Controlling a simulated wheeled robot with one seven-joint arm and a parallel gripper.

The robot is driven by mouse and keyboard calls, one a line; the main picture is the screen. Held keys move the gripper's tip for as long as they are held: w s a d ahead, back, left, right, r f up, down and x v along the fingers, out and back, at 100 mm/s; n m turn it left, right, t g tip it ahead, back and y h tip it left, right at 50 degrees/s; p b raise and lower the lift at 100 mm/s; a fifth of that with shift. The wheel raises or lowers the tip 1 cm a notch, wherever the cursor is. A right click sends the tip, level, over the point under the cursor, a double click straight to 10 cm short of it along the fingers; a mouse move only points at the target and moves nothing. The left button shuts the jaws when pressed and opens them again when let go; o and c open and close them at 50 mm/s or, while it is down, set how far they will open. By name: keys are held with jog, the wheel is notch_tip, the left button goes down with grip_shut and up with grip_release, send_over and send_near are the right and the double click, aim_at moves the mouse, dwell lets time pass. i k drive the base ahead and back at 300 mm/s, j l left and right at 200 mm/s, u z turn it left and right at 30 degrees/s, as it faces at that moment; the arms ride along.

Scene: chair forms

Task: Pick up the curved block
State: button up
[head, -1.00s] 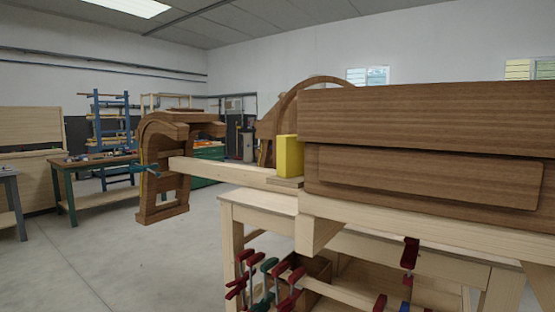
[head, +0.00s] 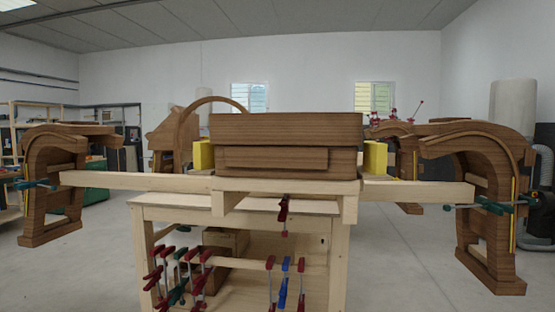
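No small loose curved block stands out, and I cannot tell which piece the task means. Several curved brown wooden forms show in the head view. One form (head: 53,180) stands at the left, and a larger one (head: 486,200) stands at the right. Both have green clamps at the pale beam's ends. A thin wooden arch (head: 212,100) rises behind the brown stacked block (head: 287,127) on the workbench. My gripper is not in view.
The pale workbench (head: 240,214) stands in the middle, with a long pale beam (head: 130,181) across it. Yellow blocks (head: 203,155) flank the stack. Red, green and blue clamps (head: 285,270) hang below. Grey floor (head: 90,270) is open at the left front.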

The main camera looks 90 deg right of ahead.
aim_at(204, 154)
jog(key=z, duration=3.25)
jog(key=i+l, duration=0.1)
jog(key=l, duration=0.45)
jog(key=i+l, duration=0.1)
jog(key=l, duration=0.45)
jog(key=l+u, duration=1.05)
jog(key=k+l, duration=0.05)
